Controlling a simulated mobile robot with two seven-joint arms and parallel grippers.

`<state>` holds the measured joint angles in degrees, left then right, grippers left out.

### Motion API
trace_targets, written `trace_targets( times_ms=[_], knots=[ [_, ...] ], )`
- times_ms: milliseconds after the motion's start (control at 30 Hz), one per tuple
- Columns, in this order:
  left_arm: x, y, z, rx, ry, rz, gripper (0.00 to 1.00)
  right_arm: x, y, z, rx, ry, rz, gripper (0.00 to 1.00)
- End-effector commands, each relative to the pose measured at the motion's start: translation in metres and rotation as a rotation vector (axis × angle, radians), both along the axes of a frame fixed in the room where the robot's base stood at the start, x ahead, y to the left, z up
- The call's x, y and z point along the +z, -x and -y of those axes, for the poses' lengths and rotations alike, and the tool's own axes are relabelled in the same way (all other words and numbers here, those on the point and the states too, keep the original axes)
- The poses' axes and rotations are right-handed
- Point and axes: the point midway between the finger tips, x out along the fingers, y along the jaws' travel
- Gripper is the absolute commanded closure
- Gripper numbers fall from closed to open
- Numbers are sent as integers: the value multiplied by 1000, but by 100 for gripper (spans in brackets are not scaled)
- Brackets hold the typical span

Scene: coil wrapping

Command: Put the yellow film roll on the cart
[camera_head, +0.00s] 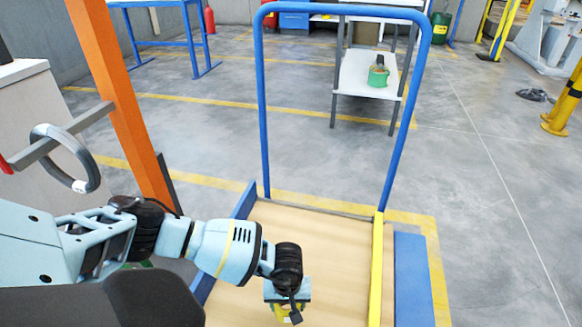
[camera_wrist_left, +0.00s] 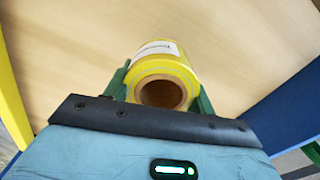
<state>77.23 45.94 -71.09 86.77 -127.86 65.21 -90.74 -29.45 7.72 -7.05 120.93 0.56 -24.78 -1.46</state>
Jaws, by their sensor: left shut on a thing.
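The yellow film roll (camera_wrist_left: 162,68) sits between the two green fingers of my left gripper (camera_wrist_left: 162,92) in the left wrist view. The gripper is shut on it. The roll's round brown core opening faces the camera, and a white label shows on its side. In the head view my left gripper (camera_head: 287,300) is low over the wooden deck of the cart (camera_head: 335,235), and a little of the yellow roll (camera_head: 283,312) shows under it. I cannot tell whether the roll touches the deck. My right gripper is not in view.
The cart has a tall blue handle (camera_head: 262,110) at its far end, a yellow edge strip (camera_head: 376,270) and blue side parts. An orange post (camera_head: 120,95) stands at the left. A shelf (camera_head: 360,78) with a green item (camera_head: 378,74) stands beyond the cart.

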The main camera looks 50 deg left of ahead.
Motion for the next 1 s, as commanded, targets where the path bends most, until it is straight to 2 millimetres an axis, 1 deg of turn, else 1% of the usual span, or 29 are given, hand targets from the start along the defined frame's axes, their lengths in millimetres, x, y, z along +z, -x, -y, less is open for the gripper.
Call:
trace_targets(
  times_ms=[100, 267, 367, 500, 567, 800, 967, 1000],
  knots=[
    [0, -4, 3, 0, -1, 1, 71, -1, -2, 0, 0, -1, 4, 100],
    [-2, -4, 4, 1, -1, 1, 71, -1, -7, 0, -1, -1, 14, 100],
    [-12, -4, 4, 1, 0, -1, 71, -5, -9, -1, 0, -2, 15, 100],
    [-32, -3, 4, 1, 1, -4, 71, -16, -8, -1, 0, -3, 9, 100],
    [-36, -3, 4, 1, 0, -3, 71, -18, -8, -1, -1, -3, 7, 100],
    [-35, -4, 4, 1, 1, 1, 71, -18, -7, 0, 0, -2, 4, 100],
    [-39, -4, 4, 1, 0, 0, 71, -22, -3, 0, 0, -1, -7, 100],
    [-39, -4, 4, 1, 0, 0, 42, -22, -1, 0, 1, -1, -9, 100]
  ],
)
